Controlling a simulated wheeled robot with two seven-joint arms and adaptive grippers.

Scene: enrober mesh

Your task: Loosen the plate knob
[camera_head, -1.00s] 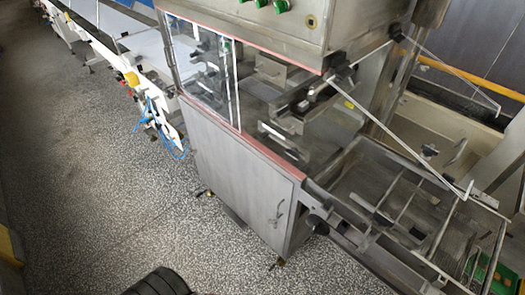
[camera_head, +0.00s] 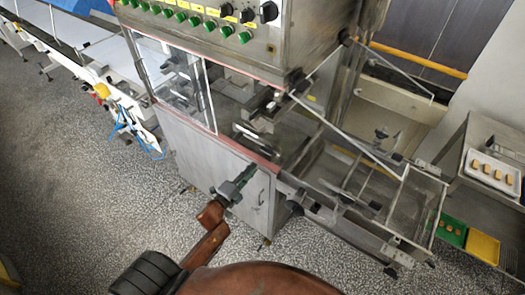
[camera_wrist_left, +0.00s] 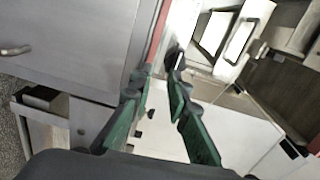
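My left gripper (camera_head: 247,174) is in front of the grey enrober cabinet (camera_head: 190,145), near its top right corner. In the left wrist view its two green-sided fingers (camera_wrist_left: 160,72) are apart, with no held object visible between them. A dark round knob (camera_head: 295,207) sits on the machine's front frame, right of and a little below the gripper and apart from it. I cannot tell whether this is the plate knob. Another dark knob-like part (camera_wrist_left: 290,148) shows at the right of the left wrist view. My right gripper is not in view.
The mesh conveyor frame (camera_head: 400,240) extends right from the cabinet. Thin metal bars slope above it. A control box (camera_head: 225,45) with green buttons overhangs the opening. A side table holds a white tray (camera_head: 475,177); green and yellow trays (camera_head: 483,247) lie below. Speckled floor is free at left.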

